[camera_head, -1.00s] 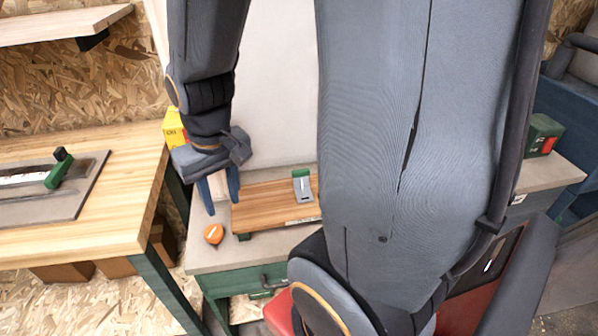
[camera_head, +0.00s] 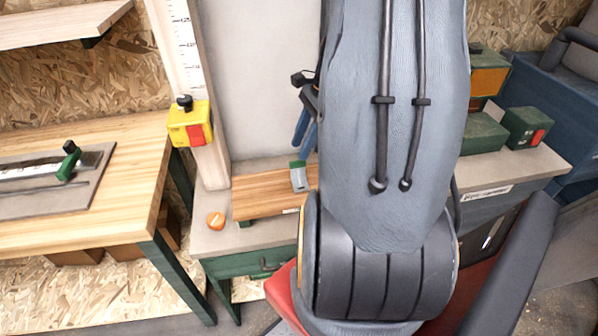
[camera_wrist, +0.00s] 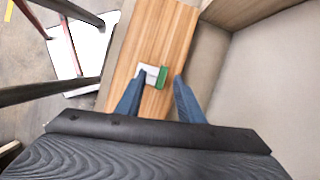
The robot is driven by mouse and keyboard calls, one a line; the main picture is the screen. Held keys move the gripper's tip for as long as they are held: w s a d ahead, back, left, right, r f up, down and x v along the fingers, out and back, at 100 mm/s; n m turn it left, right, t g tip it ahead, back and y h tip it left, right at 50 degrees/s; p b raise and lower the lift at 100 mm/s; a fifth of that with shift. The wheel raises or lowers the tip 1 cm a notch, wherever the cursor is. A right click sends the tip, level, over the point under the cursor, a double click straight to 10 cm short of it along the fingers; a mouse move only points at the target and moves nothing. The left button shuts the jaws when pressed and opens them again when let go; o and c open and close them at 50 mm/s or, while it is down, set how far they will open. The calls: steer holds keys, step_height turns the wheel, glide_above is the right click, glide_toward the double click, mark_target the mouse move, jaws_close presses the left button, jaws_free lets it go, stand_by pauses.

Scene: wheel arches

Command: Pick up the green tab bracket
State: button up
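The green tab bracket (camera_head: 299,177) is a small grey bracket with a green tab. It stands on a wooden board on the bench, just left of my arm in the head view. In the wrist view the bracket (camera_wrist: 152,76) lies on the board ahead of my fingertips, a little left of the middle between them. My gripper (camera_wrist: 156,88) has its two blue fingers spread apart with nothing between them. In the head view my gripper (camera_head: 303,130) shows only in part, above the bracket; my arm hides the rest.
A yellow and red switch box (camera_head: 190,124) is at the back left. Green boxes (camera_head: 527,128) stand at the right. A wall panel (camera_head: 262,80) rises behind the board.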

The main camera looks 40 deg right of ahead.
mark_target(298, 162)
steer(key=shift+w+a+f+m+p, duration=0.15)
steer(key=shift+f+m+p, duration=0.2)
steer(key=shift+f, duration=0.95)
steer(key=shift+w+a+f+m+p, duration=0.1)
steer(key=shift+w+f+m+p, duration=0.15)
steer(key=shift+f, duration=1)
steer(key=shift+w+a+f+m+p, duration=0.1)
steer(key=shift+f+m+p, duration=0.3)
steer(key=shift+f, duration=0.9)
jaws_close()
